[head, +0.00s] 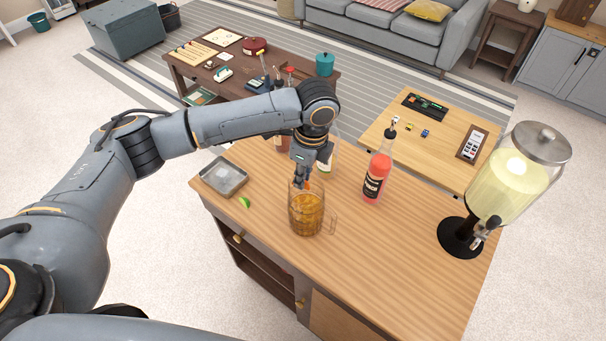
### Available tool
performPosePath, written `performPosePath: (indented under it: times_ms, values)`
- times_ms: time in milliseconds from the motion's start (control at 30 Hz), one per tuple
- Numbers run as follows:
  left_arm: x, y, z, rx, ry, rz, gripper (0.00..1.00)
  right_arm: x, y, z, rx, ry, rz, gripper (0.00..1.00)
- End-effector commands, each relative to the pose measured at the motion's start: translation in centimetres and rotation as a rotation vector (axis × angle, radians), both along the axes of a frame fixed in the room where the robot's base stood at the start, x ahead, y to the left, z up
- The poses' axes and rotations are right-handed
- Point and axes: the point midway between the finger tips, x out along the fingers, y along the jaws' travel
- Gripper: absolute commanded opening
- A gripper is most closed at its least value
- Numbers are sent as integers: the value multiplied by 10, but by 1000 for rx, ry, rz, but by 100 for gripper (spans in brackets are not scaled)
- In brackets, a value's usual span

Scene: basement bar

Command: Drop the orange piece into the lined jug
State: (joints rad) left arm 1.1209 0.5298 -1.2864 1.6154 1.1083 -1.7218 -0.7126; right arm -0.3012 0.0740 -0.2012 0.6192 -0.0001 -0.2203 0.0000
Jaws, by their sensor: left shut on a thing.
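The jug (305,218) is a clear glass with a handle on its right side and amber contents. It stands upright on the wooden bar counter, near the counter's front left part. My left gripper (302,182) points down at the jug's mouth, over its rim. It is shut on a small orange piece (308,184), of which only a bit shows between and beside the fingers. I cannot tell whether the piece is above the rim or slightly inside. My right gripper is not in view.
A square metal tray (223,178) and a green lime wedge (244,202) lie left of the jug. A bottle of red liquid (377,178) with a pourer stands right of it, and more bottles behind my gripper. A drink dispenser (511,185) stands at right. The counter's front right (400,270) is clear.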

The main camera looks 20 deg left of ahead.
Motion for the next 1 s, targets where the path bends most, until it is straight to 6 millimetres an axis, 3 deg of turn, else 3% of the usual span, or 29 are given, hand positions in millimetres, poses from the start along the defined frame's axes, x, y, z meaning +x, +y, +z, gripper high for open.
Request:
performPosePath:
  times_ms: [100,133,233,633,1000]
  values:
    - [0,0,1,0,0,0,4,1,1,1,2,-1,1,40]
    - [0,0,1,0,0,0,22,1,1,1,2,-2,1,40]
    - [0,0,1,0,0,0,42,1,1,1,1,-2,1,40]
    - [0,-1,8,-1,-2,-1,42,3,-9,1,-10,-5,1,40]
    - [0,-10,80,-2,-5,-1,42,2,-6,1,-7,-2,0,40]
